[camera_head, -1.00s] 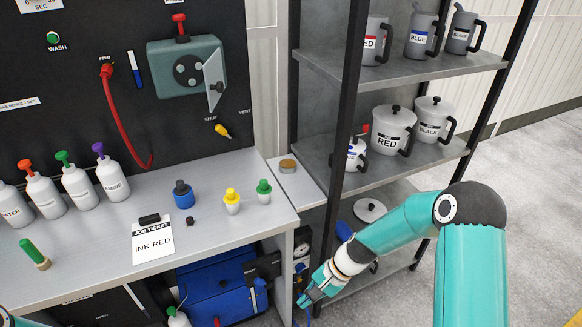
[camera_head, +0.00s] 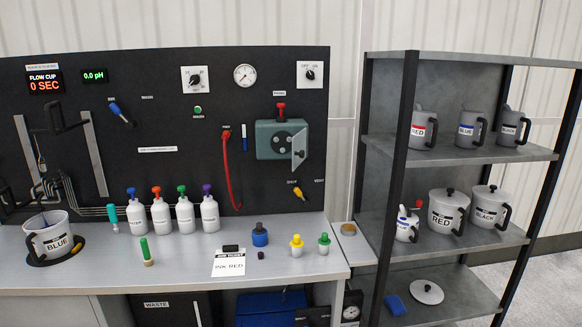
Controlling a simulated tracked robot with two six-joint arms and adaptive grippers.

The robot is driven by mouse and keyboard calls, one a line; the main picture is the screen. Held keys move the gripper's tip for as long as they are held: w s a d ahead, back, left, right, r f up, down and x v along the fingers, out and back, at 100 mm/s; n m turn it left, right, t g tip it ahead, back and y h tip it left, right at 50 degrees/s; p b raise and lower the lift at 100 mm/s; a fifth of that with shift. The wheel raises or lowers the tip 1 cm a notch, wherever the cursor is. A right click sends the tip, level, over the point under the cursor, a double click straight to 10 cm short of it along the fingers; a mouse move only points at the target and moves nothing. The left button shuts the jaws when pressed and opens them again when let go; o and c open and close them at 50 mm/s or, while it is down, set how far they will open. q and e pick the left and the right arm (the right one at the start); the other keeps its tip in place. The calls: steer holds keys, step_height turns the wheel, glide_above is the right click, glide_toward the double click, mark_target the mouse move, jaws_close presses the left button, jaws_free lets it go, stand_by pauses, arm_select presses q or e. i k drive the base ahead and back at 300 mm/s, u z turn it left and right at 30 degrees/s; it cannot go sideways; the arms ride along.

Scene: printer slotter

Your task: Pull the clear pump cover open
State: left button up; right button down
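The pump (camera_head: 268,140) is a grey-green box on the black wall panel, with dark round rollers on its face. Its cover (camera_head: 299,149) is a small pale plate with a dark knob at the right side of the box. The cover stands swung out at an angle, and the rollers beside it are uncovered. Neither of my grippers shows in the head view.
A red hose (camera_head: 231,172) hangs left of the pump, and a yellow-handled valve (camera_head: 299,191) sits below it. Bottles, capped pots and a job ticket (camera_head: 229,262) stand on the bench (camera_head: 185,272). A shelf rack (camera_head: 452,154) with jugs stands at right.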

mark_target(299, 142)
steer(key=k, duration=0.6)
steer(key=u, duration=0.45)
steer(key=i, duration=1.75)
steer(key=z, duration=0.35)
